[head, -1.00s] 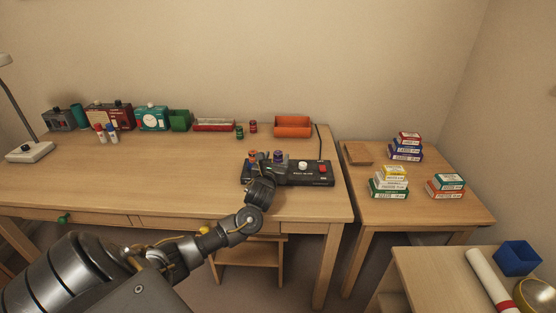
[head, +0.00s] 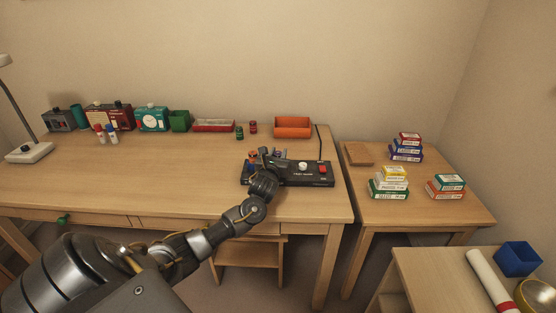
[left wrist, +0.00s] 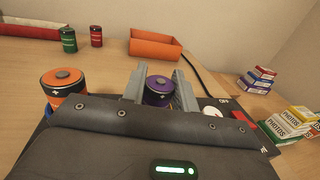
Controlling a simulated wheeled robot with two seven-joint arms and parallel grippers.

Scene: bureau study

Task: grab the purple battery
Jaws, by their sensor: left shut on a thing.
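The purple battery (left wrist: 158,91) stands upright between the two fingers of my left gripper (left wrist: 160,88) in the left wrist view, its dark top showing. The fingers are shut on it. In the head view the battery (head: 278,154) is mostly hidden behind my left gripper (head: 268,158). It is at the black device (head: 312,181) with a white knob and a red button; whether it still rests in its seat cannot be told. An orange battery (left wrist: 64,86) stands just left of the gripper. My right gripper does not show.
A green battery (head: 239,132) and a red battery (head: 253,127) stand farther back, left of an orange bin (head: 292,127). Photo boxes (head: 394,182) are stacked on the side table. The desk's middle left is clear.

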